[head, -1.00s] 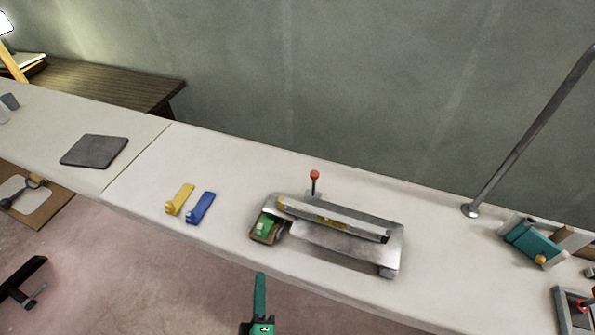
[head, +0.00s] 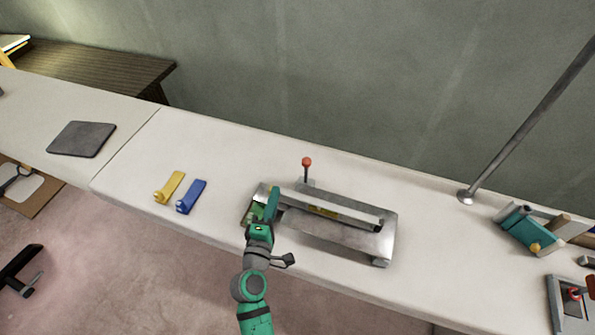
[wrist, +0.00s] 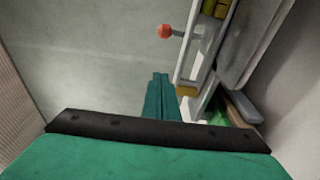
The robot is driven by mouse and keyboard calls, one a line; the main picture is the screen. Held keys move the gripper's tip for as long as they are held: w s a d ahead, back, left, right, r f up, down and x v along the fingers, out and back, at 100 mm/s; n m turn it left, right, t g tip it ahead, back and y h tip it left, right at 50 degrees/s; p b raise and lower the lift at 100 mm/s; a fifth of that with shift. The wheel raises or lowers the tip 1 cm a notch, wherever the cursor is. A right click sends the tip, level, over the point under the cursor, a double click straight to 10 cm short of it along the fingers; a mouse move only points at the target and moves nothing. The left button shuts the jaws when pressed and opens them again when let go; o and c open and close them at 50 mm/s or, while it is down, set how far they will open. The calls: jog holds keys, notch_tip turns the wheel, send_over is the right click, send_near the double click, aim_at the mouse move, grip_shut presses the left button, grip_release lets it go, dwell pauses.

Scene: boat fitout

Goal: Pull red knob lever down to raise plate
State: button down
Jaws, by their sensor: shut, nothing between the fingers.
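The red knob lever (head: 307,163) stands upright on a thin stem behind the grey metal device on the bench. Its red knob also shows in the wrist view (wrist: 165,31), ahead of the fingers and a little above them in the picture. The device's metal plate (head: 345,235) lies along its front, with a bar and a yellow strip behind it. My gripper (head: 273,192) is over the left end of the device, in front and left of the lever, apart from the knob. Its green fingers are shut and empty in the wrist view (wrist: 160,88).
A yellow clip (head: 169,187) and a blue clip (head: 191,197) lie left of the device. A dark square mat (head: 82,139) is farther left. A slanted metal pole (head: 525,125) and a teal device (head: 528,232) stand at the right. Bench between clips and mat is clear.

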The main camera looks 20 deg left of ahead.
aim_at(306, 171)
jog(key=w+d, duration=0.2)
jog(key=w, duration=0.9)
jog(key=shift+w+d, duration=0.25)
jog(key=shift+d, duration=0.15)
